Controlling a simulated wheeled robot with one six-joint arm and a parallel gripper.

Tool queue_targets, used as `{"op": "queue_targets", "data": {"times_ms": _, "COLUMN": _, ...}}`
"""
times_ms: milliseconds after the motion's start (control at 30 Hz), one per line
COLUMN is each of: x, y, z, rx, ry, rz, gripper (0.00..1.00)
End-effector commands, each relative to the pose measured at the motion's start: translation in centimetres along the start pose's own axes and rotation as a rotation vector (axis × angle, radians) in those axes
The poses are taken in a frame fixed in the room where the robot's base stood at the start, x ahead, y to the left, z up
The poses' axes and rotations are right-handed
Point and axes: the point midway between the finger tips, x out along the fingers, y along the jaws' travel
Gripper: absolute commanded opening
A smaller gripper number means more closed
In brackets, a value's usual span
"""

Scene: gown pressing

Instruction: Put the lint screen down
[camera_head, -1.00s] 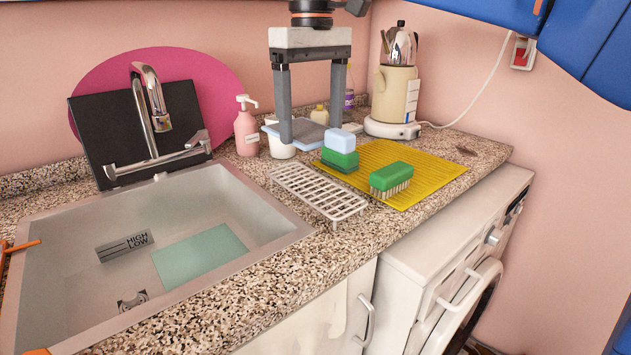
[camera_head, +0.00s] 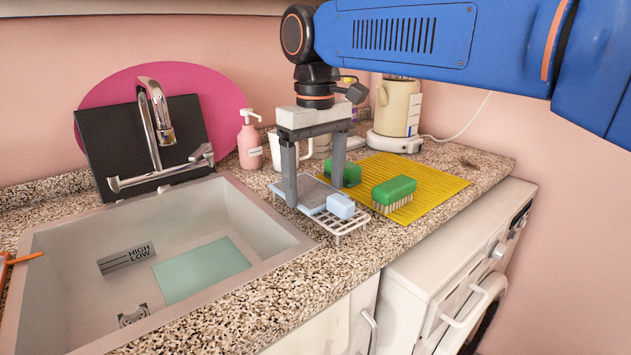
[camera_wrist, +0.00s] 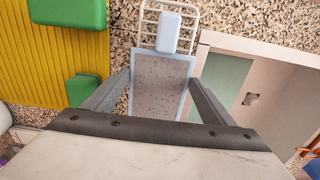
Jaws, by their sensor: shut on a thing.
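The lint screen (camera_head: 312,190) is a flat grey mesh panel in a pale blue frame, with a pale blue block-like handle (camera_head: 341,206) at one end. My gripper (camera_head: 314,195) points down and is shut across the panel's sides. The wrist view shows the grey mesh (camera_wrist: 160,88) between the two fingers, with the handle (camera_wrist: 169,34) pointing away. The screen is held roughly level over the white wire rack (camera_head: 350,225), covering much of it. I cannot tell whether the screen touches the rack.
A green brush (camera_head: 394,191) and a green block (camera_head: 350,174) lie on the yellow mat (camera_head: 430,184) to the right. The sink (camera_head: 262,262) is to the left. A pink soap bottle (camera_head: 249,145), a white mug (camera_head: 280,150) and a cream appliance (camera_head: 397,110) stand behind.

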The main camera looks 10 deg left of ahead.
Motion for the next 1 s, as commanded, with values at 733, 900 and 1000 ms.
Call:
{"op": "queue_targets", "data": {"times_ms": 733, "x": -0.9, "y": 0.0, "z": -0.1, "rx": 0.0, "ry": 0.002, "rz": 0.0, "gripper": 0.96}}
{"op": "queue_targets", "data": {"times_ms": 900, "x": -3.7, "y": 0.0, "z": -0.1, "rx": 0.0, "ry": 0.003, "rz": 0.0, "gripper": 0.96}}
{"op": "queue_targets", "data": {"times_ms": 1000, "x": -5.7, "y": 0.0, "z": -0.1, "rx": 0.0, "ry": 0.003, "rz": 0.0, "gripper": 0.96}}
